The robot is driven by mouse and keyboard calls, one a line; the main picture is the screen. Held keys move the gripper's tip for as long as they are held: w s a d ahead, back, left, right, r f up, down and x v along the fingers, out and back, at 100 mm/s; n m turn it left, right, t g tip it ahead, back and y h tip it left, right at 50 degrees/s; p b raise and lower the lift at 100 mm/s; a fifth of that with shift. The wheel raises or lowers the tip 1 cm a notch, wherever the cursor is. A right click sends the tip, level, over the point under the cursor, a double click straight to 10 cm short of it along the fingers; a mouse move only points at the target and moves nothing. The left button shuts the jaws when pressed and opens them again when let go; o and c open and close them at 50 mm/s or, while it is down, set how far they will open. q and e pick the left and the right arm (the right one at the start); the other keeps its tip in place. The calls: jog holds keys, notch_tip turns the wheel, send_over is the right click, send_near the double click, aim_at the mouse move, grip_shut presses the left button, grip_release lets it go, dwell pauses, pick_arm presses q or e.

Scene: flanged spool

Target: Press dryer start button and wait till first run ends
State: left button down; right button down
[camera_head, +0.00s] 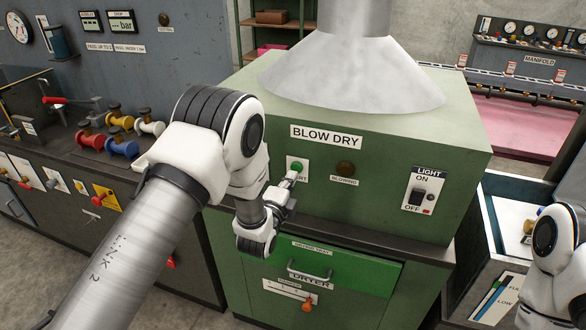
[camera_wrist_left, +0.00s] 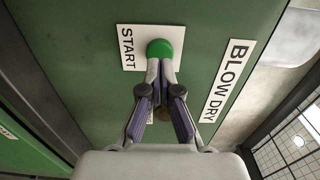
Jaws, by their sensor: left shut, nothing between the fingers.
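The green start button (camera_head: 297,167) sits on a white START plate (camera_wrist_left: 128,47) on the front of the green BLOW DRY dryer (camera_head: 380,145). My left gripper (camera_head: 291,180) is shut and empty, with its fingertips at the button. In the left wrist view the shut fingertips (camera_wrist_left: 160,68) overlap the lower edge of the button (camera_wrist_left: 160,48); I cannot tell how far it is pushed in. The round BLOWING lamp (camera_head: 345,168), to the right of the button, looks dark brown and unlit. My right gripper is out of view; only part of that arm shows at the right edge.
Below the button is a green drawer (camera_head: 350,272) with a metal handle and an orange-knobbed slider (camera_head: 307,303). A LIGHT switch plate (camera_head: 424,190) is to the right. Several coloured spools (camera_head: 121,147) stand on the left bench. A metal hood (camera_head: 355,75) sits on top.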

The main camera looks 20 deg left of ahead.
aim_at(297, 167)
pick_arm(q)
jog(key=shift+w+a, duration=0.1)
jog(key=shift+w, duration=0.9)
